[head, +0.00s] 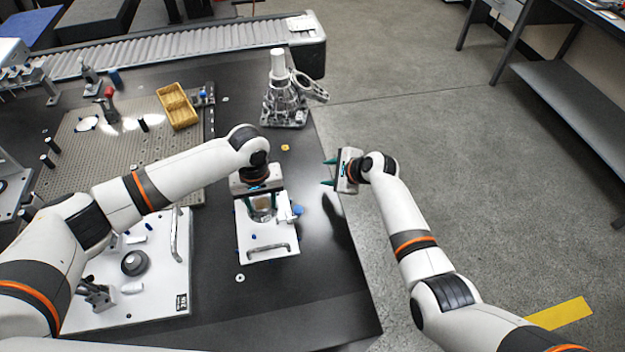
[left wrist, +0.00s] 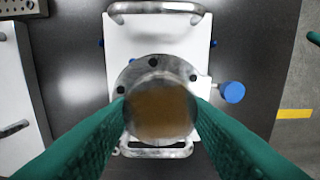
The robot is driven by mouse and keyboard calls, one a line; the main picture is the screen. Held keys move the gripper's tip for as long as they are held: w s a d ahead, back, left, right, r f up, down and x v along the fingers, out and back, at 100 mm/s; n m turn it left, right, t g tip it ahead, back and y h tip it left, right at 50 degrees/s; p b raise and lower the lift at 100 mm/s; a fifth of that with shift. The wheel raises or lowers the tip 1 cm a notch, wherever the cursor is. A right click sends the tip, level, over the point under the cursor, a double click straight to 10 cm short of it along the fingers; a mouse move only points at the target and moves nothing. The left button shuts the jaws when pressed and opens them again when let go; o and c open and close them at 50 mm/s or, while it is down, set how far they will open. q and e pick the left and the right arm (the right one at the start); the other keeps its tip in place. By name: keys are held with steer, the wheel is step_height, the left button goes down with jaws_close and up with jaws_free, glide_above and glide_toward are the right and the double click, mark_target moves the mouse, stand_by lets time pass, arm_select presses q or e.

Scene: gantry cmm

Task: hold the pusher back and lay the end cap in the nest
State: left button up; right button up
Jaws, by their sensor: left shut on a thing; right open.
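The end cap (left wrist: 160,110), a round metallic part with a brownish, blurred middle and dark holes in its rim, is between the green fingers of my left gripper (head: 262,204), which is shut on it. It is over the white nest plate (head: 262,241), which has a handle at each end in the left wrist view (left wrist: 160,40). The nest is hidden under the cap; I cannot tell whether they touch. The pusher's blue knob (left wrist: 232,92) sticks out at the plate's right side. My right gripper (head: 328,171) is open and empty, right of the plate, past the table edge.
A white board (head: 150,285) with a handle and small parts lies left of the nest plate. A perforated plate (head: 95,150) with a yellow bin (head: 177,106) is behind. A metal housing (head: 285,100) stands at the back right corner. Open floor lies to the right.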

steer(key=s+a+r+n+g, duration=0.1)
steer(key=s+a+r+g, duration=0.3)
steer(key=n+g+h, duration=0.1)
steer(key=g+h, duration=0.1)
steer(key=g, duration=0.1)
glide_toward(299, 208)
steer(key=x, duration=0.8)
steer(key=shift+s, duration=0.1)
steer(key=c, duration=0.8)
